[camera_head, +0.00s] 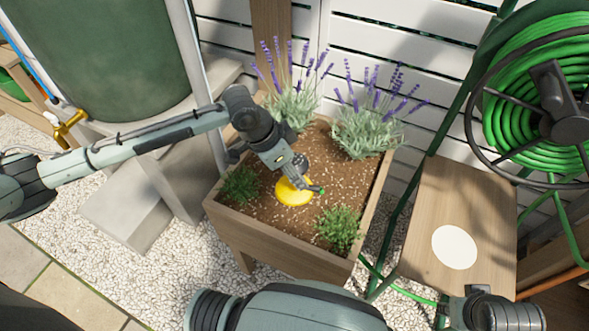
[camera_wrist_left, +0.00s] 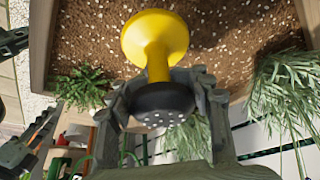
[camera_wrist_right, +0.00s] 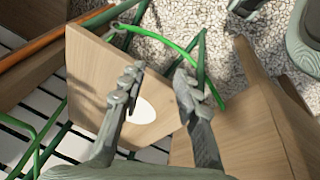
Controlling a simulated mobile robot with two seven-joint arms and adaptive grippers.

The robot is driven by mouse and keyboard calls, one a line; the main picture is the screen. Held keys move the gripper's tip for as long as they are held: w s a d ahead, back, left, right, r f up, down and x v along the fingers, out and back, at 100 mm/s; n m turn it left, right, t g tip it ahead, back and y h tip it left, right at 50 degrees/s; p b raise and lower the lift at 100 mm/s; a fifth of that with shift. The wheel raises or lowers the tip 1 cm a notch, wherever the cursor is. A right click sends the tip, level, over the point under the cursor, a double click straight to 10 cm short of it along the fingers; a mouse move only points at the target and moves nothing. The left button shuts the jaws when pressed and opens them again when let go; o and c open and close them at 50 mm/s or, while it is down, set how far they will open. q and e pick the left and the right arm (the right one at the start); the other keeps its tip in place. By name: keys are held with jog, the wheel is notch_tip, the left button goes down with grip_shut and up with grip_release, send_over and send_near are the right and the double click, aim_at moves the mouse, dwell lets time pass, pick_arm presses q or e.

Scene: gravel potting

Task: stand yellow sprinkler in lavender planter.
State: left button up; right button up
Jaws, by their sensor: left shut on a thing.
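The yellow sprinkler (camera_head: 293,192) has a round yellow base and a dark perforated head. It also shows in the left wrist view (camera_wrist_left: 155,40). Its yellow base is down at the soil of the lavender planter (camera_head: 285,257), near the middle; I cannot tell whether it touches. My left gripper (camera_head: 300,178) is shut around the sprinkler's dark head, and in the left wrist view the fingers (camera_wrist_left: 165,100) hold it from both sides. The planter is a wooden box with speckled brown soil. My right gripper (camera_wrist_right: 155,95) is open and empty above the wooden shelf.
Two lavender plants (camera_head: 365,127) stand at the planter's back. Low green plants (camera_head: 340,228) grow near its front corners. A wooden shelf (camera_head: 482,205) with a white disc (camera_head: 454,247) and a green hose reel (camera_head: 545,100) are at right. A green barrel (camera_head: 105,55) stands at left.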

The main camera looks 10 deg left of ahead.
pick_arm(q)
jog(key=o, duration=1.4)
jog(key=shift+o, duration=0.9)
pick_arm(e)
jog(key=shift+w+f, duration=0.15)
jog(key=shift+w, duration=0.05)
pick_arm(q)
jog(key=shift+r, duration=0.1)
pick_arm(e)
jog(key=shift+w, duration=0.1)
pick_arm(q)
jog(key=shift+v, duration=1.25)
jog(key=p+v, duration=0.1)
jog(key=v, duration=0.8)
jog(key=shift+r, duration=0.3)
pick_arm(e)
notch_tip(320, 180, down, 4)
jog(key=shift+a+r, duration=0.1)
jog(key=shift+r, duration=0.1)
pick_arm(q)
jog(key=shift+s+a, duration=0.1)
